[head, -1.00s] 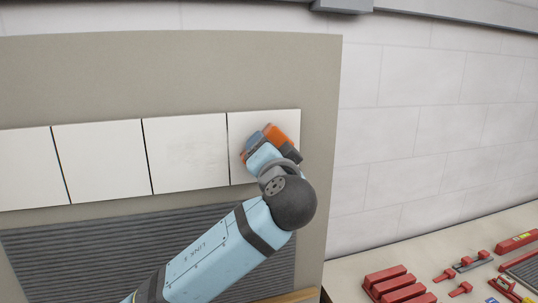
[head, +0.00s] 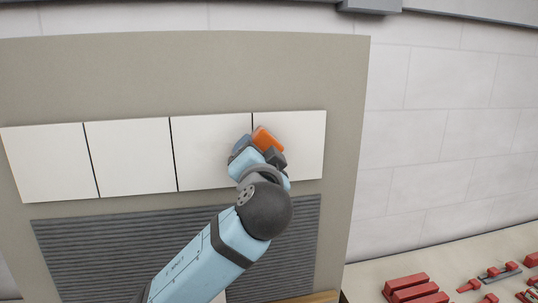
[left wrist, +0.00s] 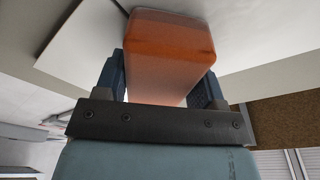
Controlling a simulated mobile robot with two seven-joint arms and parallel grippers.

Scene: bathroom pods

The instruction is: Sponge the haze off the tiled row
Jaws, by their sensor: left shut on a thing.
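A row of several white tiles (head: 128,157) runs across a beige wall panel (head: 200,70). My left gripper (head: 257,145) is shut on an orange sponge (head: 267,139), at the joint between the two rightmost tiles. In the left wrist view the sponge (left wrist: 168,50) sits between the two blue fingers (left wrist: 160,85), its far end at the white tile surface (left wrist: 85,45); firm contact cannot be told. The third tile (head: 205,145) looks faintly smudged; the rightmost tile (head: 305,145) looks mostly clean. My arm hides part of the lower right tiles. My right gripper is out of view.
A dark ribbed panel (head: 110,250) lies below the tile row. On the right, a pale counter (head: 365,280) holds red blocks (head: 408,288) and several small red tools. Large pale wall tiles (head: 440,140) stand right of the beige panel.

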